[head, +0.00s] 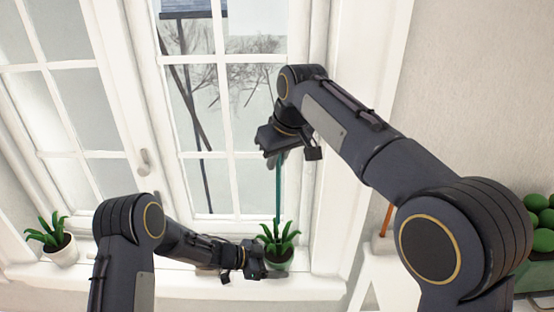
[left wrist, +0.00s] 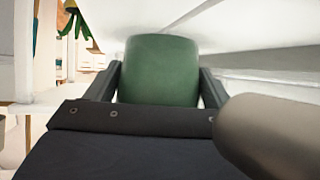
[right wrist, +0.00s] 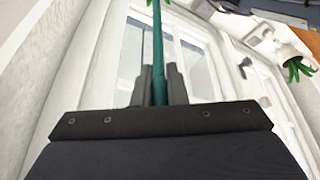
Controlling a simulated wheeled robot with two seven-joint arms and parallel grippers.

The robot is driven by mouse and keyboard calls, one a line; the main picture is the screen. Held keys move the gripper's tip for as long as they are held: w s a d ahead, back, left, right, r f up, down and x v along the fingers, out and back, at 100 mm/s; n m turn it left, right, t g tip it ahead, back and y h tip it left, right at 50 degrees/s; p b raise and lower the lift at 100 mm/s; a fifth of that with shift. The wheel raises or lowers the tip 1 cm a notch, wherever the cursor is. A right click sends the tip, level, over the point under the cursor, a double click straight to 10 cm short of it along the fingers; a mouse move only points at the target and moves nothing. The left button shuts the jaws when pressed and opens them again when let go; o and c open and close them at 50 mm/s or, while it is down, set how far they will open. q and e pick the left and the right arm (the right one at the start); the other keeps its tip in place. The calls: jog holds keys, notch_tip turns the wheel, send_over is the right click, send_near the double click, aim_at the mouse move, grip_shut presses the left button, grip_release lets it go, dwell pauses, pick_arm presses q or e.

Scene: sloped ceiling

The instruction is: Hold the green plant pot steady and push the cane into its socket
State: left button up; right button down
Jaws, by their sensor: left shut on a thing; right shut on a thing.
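The green plant pot (left wrist: 160,70) stands upright on the window sill with a leafy plant (head: 278,240) in it. My left gripper (head: 276,270) is shut on the pot, with one finger on each side in the left wrist view. The cane (head: 277,190) is a thin teal rod, held nearly upright above the plant. My right gripper (head: 274,156) is shut on the cane's upper part; the cane also shows between its fingers in the right wrist view (right wrist: 158,55). The cane's lower end goes in among the leaves, which hide it and the socket.
A white pot (head: 62,254) with a similar plant stands on the sill at the left. The window (head: 215,105) is close behind the cane. A green crate (head: 535,276) of round green things is at the far right, and an orange stick (head: 387,220) stands nearer.

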aim_at(277, 197)
jog(key=shift+f, duration=2.85)
jog(key=shift+f, duration=2.8)
jog(key=c, duration=1.4)
grip_release()
jog(key=shift+o, duration=0.2)
jog(key=v, duration=1.2)
